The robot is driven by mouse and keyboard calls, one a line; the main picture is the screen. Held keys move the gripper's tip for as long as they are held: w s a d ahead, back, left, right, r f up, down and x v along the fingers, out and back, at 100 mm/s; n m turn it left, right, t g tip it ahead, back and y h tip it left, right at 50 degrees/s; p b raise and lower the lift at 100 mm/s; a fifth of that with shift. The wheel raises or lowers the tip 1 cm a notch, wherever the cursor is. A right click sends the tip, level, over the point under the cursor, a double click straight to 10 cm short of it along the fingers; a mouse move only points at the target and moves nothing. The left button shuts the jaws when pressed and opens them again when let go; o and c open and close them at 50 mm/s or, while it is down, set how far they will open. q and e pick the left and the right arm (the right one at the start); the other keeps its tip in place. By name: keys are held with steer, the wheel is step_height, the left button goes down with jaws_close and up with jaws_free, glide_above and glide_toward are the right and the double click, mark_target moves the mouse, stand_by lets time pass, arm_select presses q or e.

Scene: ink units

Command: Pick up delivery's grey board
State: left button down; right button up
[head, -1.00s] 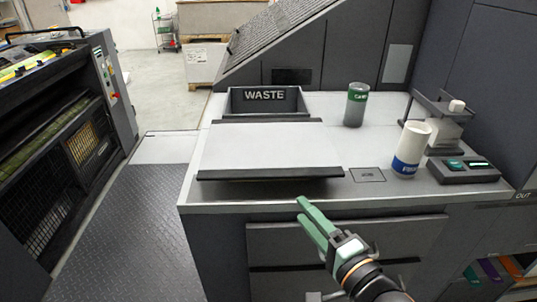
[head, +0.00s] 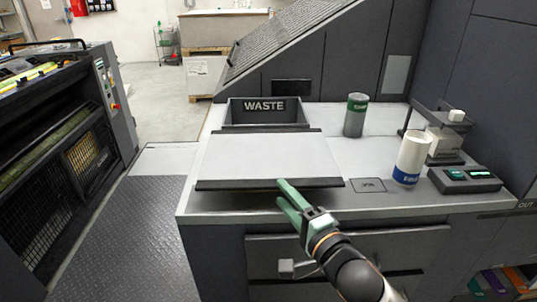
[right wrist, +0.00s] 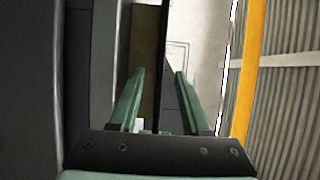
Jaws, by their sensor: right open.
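A pale grey board (head: 265,157) with dark strips along its near and far edges lies on the counter in the head view, in front of the waste bin. My right gripper (head: 282,193) is at the board's near dark edge, its green fingers apart and empty. In the head view the upper finger overlaps that edge; I cannot tell whether it touches. In the right wrist view the open fingers (right wrist: 160,73) point at dark and brown strips that I cannot identify for sure. My left gripper is not in view.
Behind the board stands a bin marked WASTE (head: 264,109). On the counter (head: 340,215) to the right are a green-labelled can (head: 355,116), a white and blue container (head: 410,158) and a small device (head: 465,179). A drawer handle (head: 287,267) sticks out below the counter.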

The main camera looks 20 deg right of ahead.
mark_target(275, 186)
steer(key=shift+w+a, duration=0.2)
steer(key=shift+w, duration=0.95)
steer(key=shift+w+a, duration=0.2)
steer(key=shift+w, duration=0.9)
jaws_close()
